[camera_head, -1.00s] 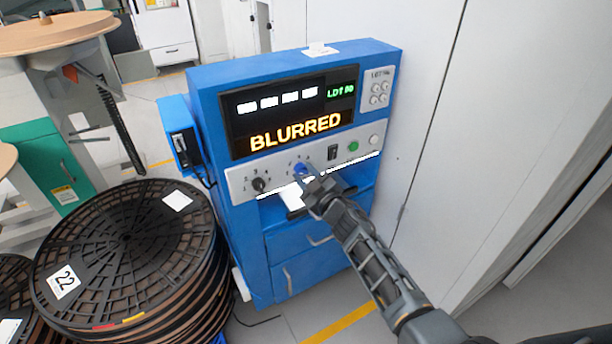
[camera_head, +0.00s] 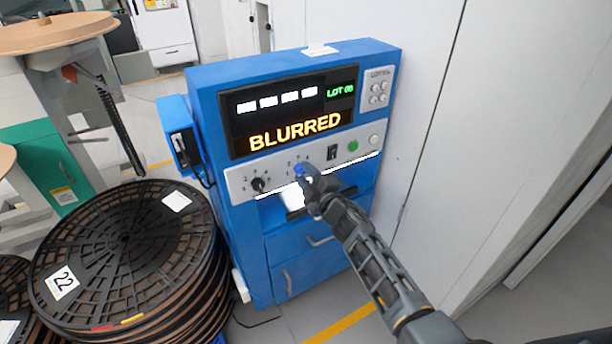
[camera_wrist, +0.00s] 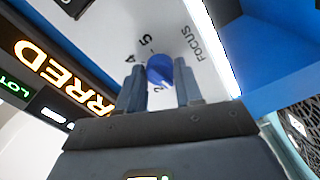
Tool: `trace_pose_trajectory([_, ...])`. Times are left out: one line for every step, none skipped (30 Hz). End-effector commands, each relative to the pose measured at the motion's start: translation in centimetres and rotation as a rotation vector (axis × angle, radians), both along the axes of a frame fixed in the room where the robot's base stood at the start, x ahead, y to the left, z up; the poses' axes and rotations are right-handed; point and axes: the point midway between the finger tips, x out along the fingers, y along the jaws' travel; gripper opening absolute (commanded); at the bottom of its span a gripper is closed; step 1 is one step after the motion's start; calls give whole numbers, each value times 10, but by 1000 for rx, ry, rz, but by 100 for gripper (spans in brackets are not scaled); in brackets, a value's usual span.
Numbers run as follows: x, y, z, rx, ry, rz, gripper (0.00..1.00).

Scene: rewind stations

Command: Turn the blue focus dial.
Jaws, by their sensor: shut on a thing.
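In the head view the dial (camera_head: 299,169) shows just beyond my gripper (camera_head: 306,176). In the wrist view my gripper (camera_wrist: 160,90) has one finger on each side of the dial, shut on it. The dial's lower part is hidden by the gripper. The display (camera_head: 294,118) reads "BLURRED" in orange, with green "LOT" text at its right.
A black knob (camera_head: 258,185) is left of the blue dial on the same strip. A black switch (camera_head: 331,153), a green button (camera_head: 353,146) and a white button (camera_head: 374,140) are to its right. A stack of black reels (camera_head: 125,240) stands at the left.

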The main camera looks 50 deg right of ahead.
Motion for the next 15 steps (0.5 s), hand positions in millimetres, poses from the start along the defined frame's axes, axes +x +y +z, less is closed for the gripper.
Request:
trace_pose_trajectory([0,0,-1,-3,2,0,5])
trace_pose_trajectory([0,0,-1,-4,4,0,5])
trace_pose_trajectory([0,0,-1,-4,4,0,5])
trace_pose_trajectory([0,0,-1,-4,4,0,5])
trace_pose_trajectory([0,0,-1,-4,4,0,5])
trace_pose_trajectory([0,0,-1,-4,4,0,5])
trace_pose_trajectory([0,0,-1,-4,4,0,5])
trace_pose_trajectory([0,0,-1,-4,4,0,5])
trace_pose_trajectory([0,0,-1,-4,4,0,5])
trace_pose_trajectory([0,0,-1,-4,4,0,5])
trace_pose_trajectory([0,0,-1,-4,4,0,36])
trace_pose_trajectory([0,0,-1,-3,3,0,40])
trace_pose_trajectory([0,0,-1,-3,3,0,43])
trace_pose_trajectory([0,0,-1,-3,3,0,46])
trace_pose_trajectory([0,0,-1,-3,2,0,50])
